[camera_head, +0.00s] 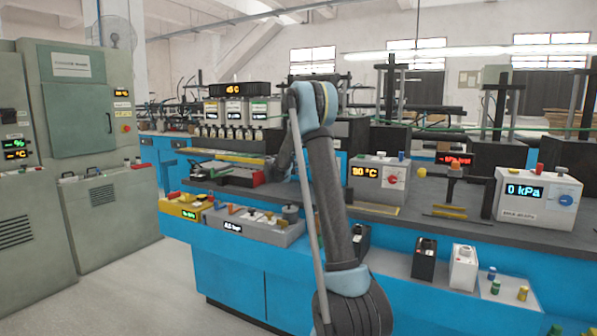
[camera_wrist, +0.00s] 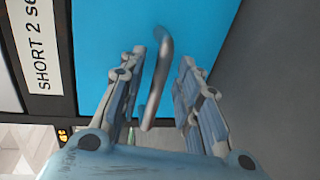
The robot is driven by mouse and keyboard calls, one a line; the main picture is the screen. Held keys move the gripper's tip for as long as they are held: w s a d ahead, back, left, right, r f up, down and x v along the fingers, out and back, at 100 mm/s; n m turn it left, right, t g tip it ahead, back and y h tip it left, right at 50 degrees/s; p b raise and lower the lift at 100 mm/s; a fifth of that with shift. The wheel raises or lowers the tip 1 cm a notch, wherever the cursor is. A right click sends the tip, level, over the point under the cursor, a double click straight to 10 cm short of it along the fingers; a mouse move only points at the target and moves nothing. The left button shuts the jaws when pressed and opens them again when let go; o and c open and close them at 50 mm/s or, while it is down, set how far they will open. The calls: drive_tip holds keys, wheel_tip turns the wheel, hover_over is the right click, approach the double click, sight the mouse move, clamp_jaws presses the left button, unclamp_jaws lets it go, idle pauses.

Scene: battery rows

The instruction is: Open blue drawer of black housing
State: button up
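In the wrist view, a flat blue drawer front (camera_wrist: 100,35) fills the upper middle. A curved metal handle (camera_wrist: 157,85) stands out from it. My gripper (camera_wrist: 163,58) is open, with one finger on each side of the handle. The handle lies between the fingers, with a visible gap on the right; whether the left finger touches it I cannot tell. A black edge (camera_wrist: 65,60), seemingly part of the housing, runs along the drawer's left side. In the head view, my arm reaches over the bench; my gripper and the drawer cannot be made out there.
A white label (camera_wrist: 40,45) reading "SHORT 2 se" is left of the drawer, and a grey surface (camera_wrist: 275,75) is on the right. In the head view, a temperature box (camera_head: 378,180) and a pressure box (camera_head: 535,200) stand on the bench right of my arm.

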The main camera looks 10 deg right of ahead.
drive_tip(key=shift+w+d+f, duration=0.1)
drive_tip(key=shift+w+d, duration=0.05)
drive_tip(key=shift+w, duration=0.1)
drive_tip(key=shift+c, duration=0.2)
clamp_jaws()
drive_tip(key=shift+s, duration=0.1)
